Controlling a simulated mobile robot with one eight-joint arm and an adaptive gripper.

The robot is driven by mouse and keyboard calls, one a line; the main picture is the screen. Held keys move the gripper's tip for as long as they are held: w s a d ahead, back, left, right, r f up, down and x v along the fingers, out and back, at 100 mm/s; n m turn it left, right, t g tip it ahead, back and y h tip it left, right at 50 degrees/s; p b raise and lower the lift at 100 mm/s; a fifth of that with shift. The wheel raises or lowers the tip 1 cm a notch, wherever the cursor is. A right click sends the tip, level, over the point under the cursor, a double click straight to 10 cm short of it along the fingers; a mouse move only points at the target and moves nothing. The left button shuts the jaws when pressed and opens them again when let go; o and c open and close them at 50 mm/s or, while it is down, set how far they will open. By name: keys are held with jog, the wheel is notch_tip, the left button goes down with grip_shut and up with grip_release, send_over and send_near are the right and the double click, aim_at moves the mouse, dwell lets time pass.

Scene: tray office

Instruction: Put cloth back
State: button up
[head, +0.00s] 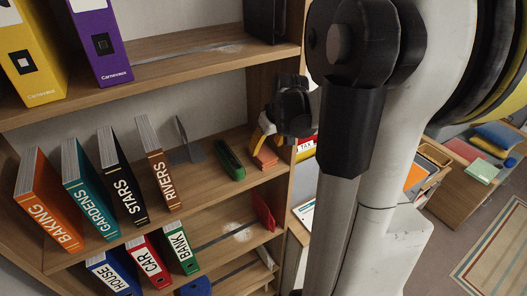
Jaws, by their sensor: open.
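My gripper (268,134) is open at the right end of the middle shelf, seen partly from behind. Just below its fingers is a small orange folded item (265,159) on the shelf, which may be a cloth; I cannot tell whether the fingers touch it. Folded cloth-like pieces in blue (497,136), red (463,150) and green (481,169) lie on a low surface at the far right. Which one is the task's cloth is not clear. My arm hides part of the scene.
The wooden middle shelf (212,193) holds upright books, a grey bookend (186,146) and a green stapler-like object (229,160). Binders and a red item (263,212) stand on the shelf below. The shelf's side panel (283,195) is close to my gripper.

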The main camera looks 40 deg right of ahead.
jog(key=d+v, duration=0.1)
jog(key=v, duration=0.6)
jog(key=s+a+n+t, duration=0.1)
jog(key=s+a, duration=0.2)
jog(key=a, duration=1.1)
jog(key=s+a+n+t+y, duration=0.1)
jog(key=s+a, duration=0.3)
jog(key=a, duration=1.1)
jog(key=shift+r+n+t, duration=0.3)
jog(key=shift+n+t, duration=0.1)
